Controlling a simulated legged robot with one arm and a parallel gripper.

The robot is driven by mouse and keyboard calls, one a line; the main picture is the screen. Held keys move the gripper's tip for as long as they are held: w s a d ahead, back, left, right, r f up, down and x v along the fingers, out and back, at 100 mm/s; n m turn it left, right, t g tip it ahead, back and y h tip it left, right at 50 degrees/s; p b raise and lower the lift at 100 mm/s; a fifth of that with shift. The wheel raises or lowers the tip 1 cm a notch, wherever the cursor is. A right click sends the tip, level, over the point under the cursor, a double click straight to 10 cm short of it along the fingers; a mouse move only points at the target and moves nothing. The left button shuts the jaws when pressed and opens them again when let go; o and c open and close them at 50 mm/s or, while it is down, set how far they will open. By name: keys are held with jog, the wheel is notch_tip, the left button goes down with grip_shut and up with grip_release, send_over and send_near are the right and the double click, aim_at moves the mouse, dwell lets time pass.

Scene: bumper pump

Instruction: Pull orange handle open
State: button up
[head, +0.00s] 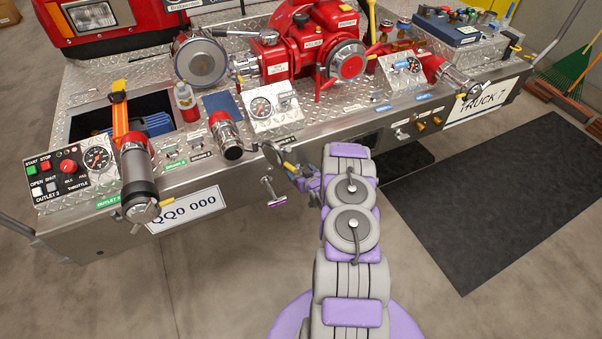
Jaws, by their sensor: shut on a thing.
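My gripper (303,178) is at the front edge of the truck's bumper, at the end of my grey and purple arm. It is shut on a small yellow-orange handle (288,167) beside a round dark disc (272,155). The gripper is small here and partly covers the handle, so the exact grip is hard to see. A larger orange lever-like piece (120,108) stands at the far left behind the big outlet pipe (138,176), well away from my gripper.
The metal bumper (330,128) carries a red pump (312,48), gauges and a control box (68,172). A dark mat (500,200) lies on the open floor at right.

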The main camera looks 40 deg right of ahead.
jog(key=c, duration=0.5)
jog(key=s+a+p, duration=0.1)
jog(key=s+p, duration=0.3)
jog(key=s, duration=0.3)
jog(key=shift+s+a, duration=0.15)
jog(key=shift+a, duration=0.05)
jog(key=o, duration=1.1)
jog(key=shift+o, duration=0.6)
jog(key=shift+s+a, duration=0.1)
jog(key=shift+a, duration=0.05)
jog(key=p+v, duration=0.4)
jog(key=v, duration=1.3)
